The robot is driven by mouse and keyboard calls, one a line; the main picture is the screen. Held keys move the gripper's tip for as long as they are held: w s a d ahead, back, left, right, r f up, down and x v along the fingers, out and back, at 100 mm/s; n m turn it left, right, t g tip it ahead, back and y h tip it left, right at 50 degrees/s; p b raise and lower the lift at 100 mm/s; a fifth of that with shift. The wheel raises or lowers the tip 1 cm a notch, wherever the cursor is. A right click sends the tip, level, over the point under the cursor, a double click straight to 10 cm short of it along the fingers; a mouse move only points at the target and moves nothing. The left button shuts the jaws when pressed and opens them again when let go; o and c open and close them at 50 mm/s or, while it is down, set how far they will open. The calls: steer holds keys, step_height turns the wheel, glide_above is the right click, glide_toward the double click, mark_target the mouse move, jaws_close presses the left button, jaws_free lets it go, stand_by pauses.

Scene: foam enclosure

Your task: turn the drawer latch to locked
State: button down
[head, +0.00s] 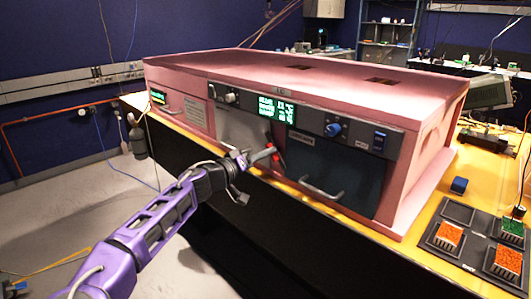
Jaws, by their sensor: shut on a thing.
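The pink foam enclosure (190,64) stands on the yellow table. Its front has a light grey panel (238,128) and a dark drawer front (335,172) with a grey bar handle (322,188). A small red part (277,160), which looks like the latch, sits between the two, with a grey lever (264,154) reaching left from it. My gripper (246,161) is at the lever's left end, in front of the grey panel, and appears shut on the lever. The fingertips are small and partly hidden, so the exact grip is hard to see.
Above the drawer are a blue knob (333,129), a green display (276,108) and a blue switch (379,140). The floor at left is mostly open.

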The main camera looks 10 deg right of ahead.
steer(key=shift+w+a+f+n+p, duration=0.1)
steer(key=shift+n+p, duration=1.05)
steer(key=shift+n, duration=1.35)
steer(key=shift+w+n+p, duration=0.1)
steer(key=shift+n+p, duration=1)
steer(key=shift+n, duration=1.4)
steer(key=c, duration=0.9)
jaws_free()
steer(key=shift+f, duration=0.1)
steer(key=shift+s, duration=0.1)
steer(key=v, duration=1.7)
steer(key=shift+s+a, duration=0.15)
